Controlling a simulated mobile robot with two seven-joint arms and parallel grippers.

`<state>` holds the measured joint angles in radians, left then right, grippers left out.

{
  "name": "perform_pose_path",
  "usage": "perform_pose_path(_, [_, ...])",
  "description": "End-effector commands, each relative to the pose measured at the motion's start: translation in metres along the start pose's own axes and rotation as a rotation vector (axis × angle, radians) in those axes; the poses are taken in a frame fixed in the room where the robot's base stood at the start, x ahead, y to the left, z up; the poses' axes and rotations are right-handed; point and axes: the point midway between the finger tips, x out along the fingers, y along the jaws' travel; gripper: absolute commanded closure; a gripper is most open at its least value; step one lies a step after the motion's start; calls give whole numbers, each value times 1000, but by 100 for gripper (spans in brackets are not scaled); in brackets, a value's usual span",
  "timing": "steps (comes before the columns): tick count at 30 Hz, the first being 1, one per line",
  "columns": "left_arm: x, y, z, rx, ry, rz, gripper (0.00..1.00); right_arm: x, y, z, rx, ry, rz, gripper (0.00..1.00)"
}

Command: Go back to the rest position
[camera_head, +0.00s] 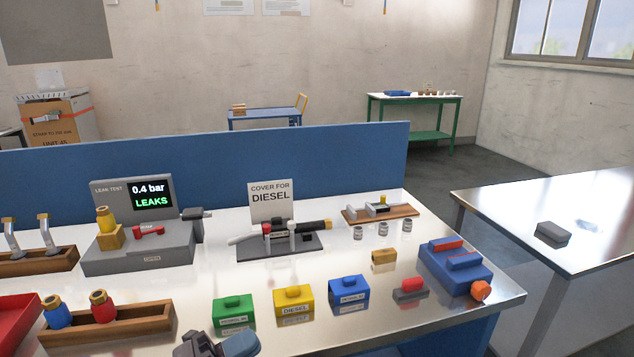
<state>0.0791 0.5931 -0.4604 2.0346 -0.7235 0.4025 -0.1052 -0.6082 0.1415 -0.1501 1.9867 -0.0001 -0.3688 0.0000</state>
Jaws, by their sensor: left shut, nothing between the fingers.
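My left gripper (216,347) shows at the bottom edge of the head view, cut off by the frame. It is shut and empty, in front of the green block (233,311) on the near side of the metal bench (350,338). It appears apart from the bench objects. My right gripper is not in view.
Yellow (293,301) and blue (348,293) blocks stand right of the green one. A wooden rack (125,324) with blue and red bottles is at left. Behind are a leak tester (140,262) reading "0.4 bar LEAKS" and a "COVER FOR DIESEL" sign (271,201).

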Motion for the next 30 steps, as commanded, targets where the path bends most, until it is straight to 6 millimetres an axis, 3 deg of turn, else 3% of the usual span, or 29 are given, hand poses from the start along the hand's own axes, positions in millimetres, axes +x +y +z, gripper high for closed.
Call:
perform_pose_path(5, [-52, 37, 29, -344, -381, -85, 100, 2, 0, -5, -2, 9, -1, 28])
perform_pose_path(9, [-108, 78, 41, -610, -681, -135, 100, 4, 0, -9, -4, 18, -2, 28])
perform_pose_path(14, [-184, 133, 30, -912, -1018, -182, 100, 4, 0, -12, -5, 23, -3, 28])
perform_pose_path(18, [-239, 172, 6, -1124, -1249, -213, 100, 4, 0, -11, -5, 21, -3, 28])
perform_pose_path(24, [-280, 200, -23, -1287, -1419, -237, 100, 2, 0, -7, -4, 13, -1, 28])
perform_pose_path(30, [-286, 204, -28, -1315, -1446, -240, 100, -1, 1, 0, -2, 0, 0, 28])
